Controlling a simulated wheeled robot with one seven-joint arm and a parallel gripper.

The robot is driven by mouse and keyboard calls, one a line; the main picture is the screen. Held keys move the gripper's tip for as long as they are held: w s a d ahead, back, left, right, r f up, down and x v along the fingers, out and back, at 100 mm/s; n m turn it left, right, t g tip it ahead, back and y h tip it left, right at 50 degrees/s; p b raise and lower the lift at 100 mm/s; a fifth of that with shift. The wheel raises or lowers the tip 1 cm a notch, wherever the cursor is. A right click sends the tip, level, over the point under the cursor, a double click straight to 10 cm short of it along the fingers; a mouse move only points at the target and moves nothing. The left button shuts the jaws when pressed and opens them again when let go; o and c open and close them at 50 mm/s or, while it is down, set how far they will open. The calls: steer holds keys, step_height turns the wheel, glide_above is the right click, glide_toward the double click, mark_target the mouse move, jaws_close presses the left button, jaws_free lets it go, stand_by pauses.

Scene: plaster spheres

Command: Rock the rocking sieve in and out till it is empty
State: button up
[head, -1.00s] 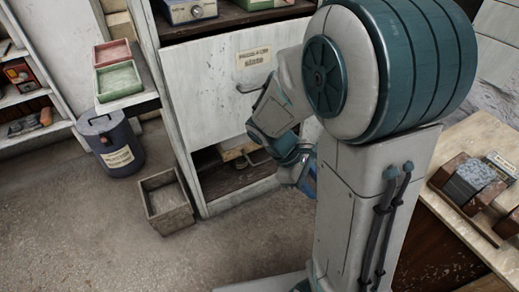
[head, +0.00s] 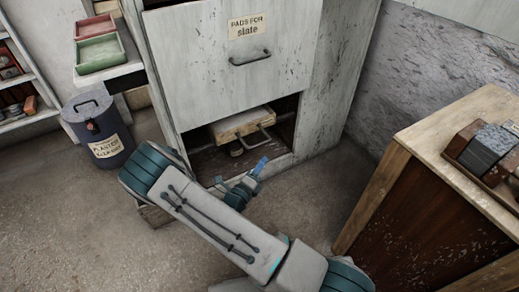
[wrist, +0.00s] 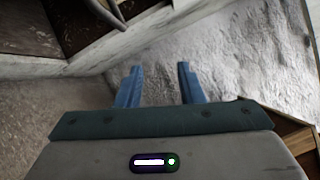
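The rocking sieve appears to be the pale-topped wooden frame (head: 240,124) in the cabinet's open lower bay, with a curved metal handle (head: 266,139) at its front. Whether anything lies in it is too small to tell. My gripper (head: 262,165) is low in front of the bay, just below and apart from the handle. In the wrist view my gripper (wrist: 160,84) shows two blue fingers spread apart with nothing between them. A curved metal bar (wrist: 108,12), likely the handle, shows at the upper left there, outside the fingers.
A closed drawer front (head: 235,65) labelled "pads for slate" hangs above the bay. A lidded plaster bin (head: 98,130) stands left, below red and green trays (head: 97,55). A wooden bench (head: 440,150) stands right. Floor between the cabinet and bench is clear.

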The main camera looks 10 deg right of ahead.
mark_target(259, 144)
steer(key=w+a+f+n+t+y, duration=0.1)
steer(key=a+f+n+t+y, duration=0.2)
steer(key=f+n+y, duration=0.15)
steer(key=shift+n+h, duration=0.25)
steer(key=shift+n, duration=0.4)
steer(key=shift+b+x, duration=2.6)
steer(key=shift+x, duration=4.2)
steer(key=shift+w+a+f, duration=0.1)
steer(key=shift+a+f, duration=0.1)
steer(key=shift+a, duration=0.05)
jaws_close()
